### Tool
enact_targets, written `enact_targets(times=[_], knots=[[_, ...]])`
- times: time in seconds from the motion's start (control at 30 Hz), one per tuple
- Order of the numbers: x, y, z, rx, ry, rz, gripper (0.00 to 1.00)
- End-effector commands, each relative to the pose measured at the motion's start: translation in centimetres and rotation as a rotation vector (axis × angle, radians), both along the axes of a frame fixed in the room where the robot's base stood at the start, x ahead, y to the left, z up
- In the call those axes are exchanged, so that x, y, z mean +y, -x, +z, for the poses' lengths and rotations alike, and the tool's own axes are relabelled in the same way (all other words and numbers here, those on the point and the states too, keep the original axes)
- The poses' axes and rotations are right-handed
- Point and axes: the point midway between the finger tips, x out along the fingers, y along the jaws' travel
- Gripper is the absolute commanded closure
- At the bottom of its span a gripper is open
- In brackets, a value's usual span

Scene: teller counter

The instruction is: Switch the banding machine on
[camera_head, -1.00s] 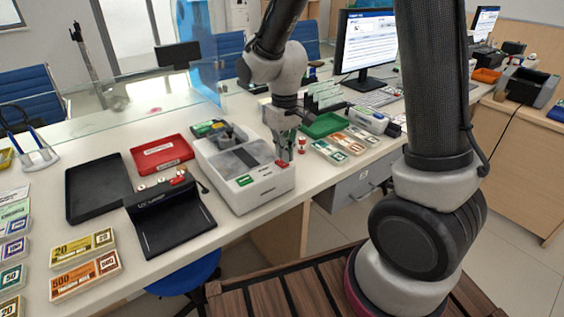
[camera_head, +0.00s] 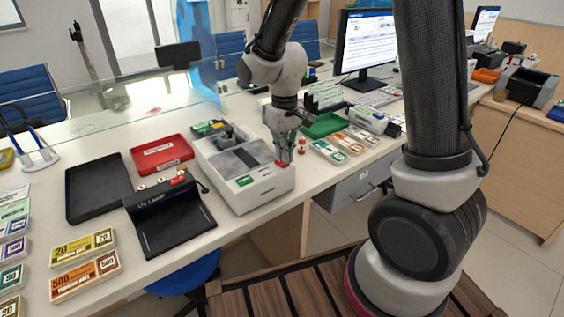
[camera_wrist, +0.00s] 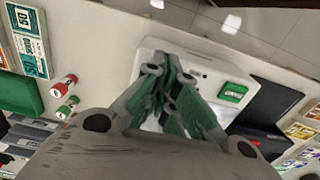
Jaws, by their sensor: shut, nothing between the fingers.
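The banding machine (camera_head: 262,196) is a white box on the counter, with a grey top, a green patch at its front left and a red switch (camera_head: 282,164) at its front right. My gripper (camera_head: 286,158) is shut and empty, pointing down at the red switch; I cannot tell whether it touches it. In the wrist view the shut gripper (camera_wrist: 172,68) is over the machine (camera_wrist: 150,58), whose green patch (camera_wrist: 233,91) shows to the right. The red switch is hidden behind the fingers there.
A black UV lamp (camera_head: 172,222), a black tray (camera_head: 95,190) and a red tray (camera_head: 161,154) are left of the machine. A glass screen stands behind.

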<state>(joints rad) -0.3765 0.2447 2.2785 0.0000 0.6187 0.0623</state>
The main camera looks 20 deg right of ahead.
Motion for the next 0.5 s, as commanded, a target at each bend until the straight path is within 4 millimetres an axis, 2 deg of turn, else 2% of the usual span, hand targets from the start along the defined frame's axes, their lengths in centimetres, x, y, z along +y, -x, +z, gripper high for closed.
enact_targets(times=[0.5], knots=[[0.0, -0.01, -0.79, 0.0, 0.0, 0.0, 1.0]])
